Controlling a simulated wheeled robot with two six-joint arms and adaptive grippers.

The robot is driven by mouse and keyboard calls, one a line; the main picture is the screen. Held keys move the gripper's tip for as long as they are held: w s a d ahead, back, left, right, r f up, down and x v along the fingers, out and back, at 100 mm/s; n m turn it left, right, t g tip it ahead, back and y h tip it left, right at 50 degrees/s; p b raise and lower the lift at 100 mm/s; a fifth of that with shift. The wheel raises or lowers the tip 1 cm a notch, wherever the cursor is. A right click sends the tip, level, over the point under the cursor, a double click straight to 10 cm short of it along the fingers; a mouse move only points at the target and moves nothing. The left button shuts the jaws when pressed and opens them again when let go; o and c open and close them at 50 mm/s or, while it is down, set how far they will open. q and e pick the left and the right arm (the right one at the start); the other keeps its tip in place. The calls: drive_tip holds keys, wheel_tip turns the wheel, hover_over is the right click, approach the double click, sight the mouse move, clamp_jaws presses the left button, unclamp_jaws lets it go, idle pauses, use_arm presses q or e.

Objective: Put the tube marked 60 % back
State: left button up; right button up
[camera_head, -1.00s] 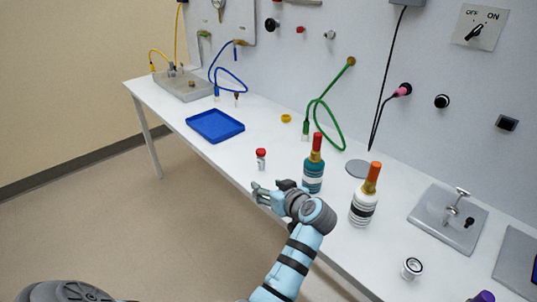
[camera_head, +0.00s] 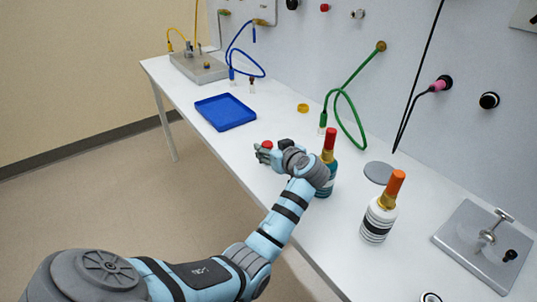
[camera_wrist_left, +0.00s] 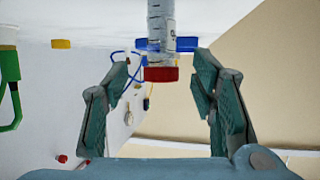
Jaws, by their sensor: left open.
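A small clear tube with a red cap (camera_head: 267,145) stands on the white bench, mostly hidden behind my left gripper (camera_head: 263,155) in the head view. In the left wrist view the tube (camera_wrist_left: 161,30) shows with graduation lines and its red cap (camera_wrist_left: 161,74) toward the camera. I cannot read its marking. My left gripper (camera_wrist_left: 165,80) is open, with one finger on each side of the cap and a visible gap on both sides. My right gripper is not in view.
A teal bottle (camera_head: 327,175) stands close behind my left wrist, and a white-striped bottle (camera_head: 378,220) stands to the right. A blue tray (camera_head: 225,113) lies further left on the bench. A green hose (camera_head: 345,95), yellow cap (camera_head: 303,108) and grey disc (camera_head: 379,172) are near the wall.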

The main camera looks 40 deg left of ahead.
sight(270, 148)
use_arm(q)
drive_tip(key=b+x, duration=0.1)
drive_tip(key=x, duration=0.2)
drive_tip(key=shift+w+a, duration=0.1)
drive_tip(key=shift+a, duration=0.05)
drive_tip(key=shift+r, duration=0.2)
drive_tip(key=c, duration=1.2)
